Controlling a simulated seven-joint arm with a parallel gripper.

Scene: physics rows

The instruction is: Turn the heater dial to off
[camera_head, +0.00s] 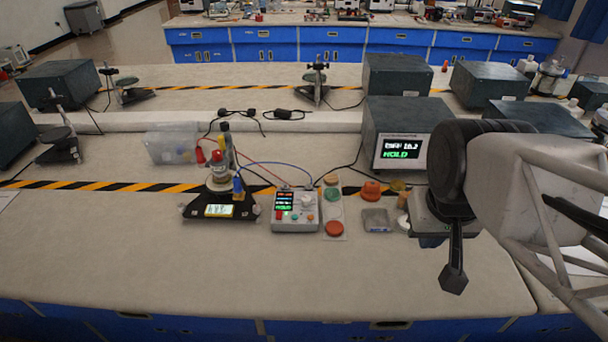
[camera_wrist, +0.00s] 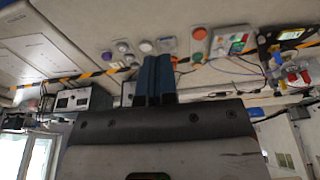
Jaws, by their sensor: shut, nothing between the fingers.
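A light grey control box (camera_head: 295,212) stands on the bench in the middle of the head view. It has a small lit display, coloured buttons and a pale round knob (camera_head: 306,201) that looks like the dial; its pointer setting is too small to read. The box also shows in the wrist view (camera_wrist: 229,40), upper right. My gripper (camera_head: 454,280) is at the right of the head view, well apart from the box, pointing down over the bench front. In the wrist view its fingers (camera_wrist: 155,78) are together and empty.
A dark stand with a lit display (camera_head: 219,211) and a red-capped vessel (camera_head: 218,172) is left of the box, with cables between. A pad with red and green buttons (camera_head: 334,228) is right of it. The bench front is clear.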

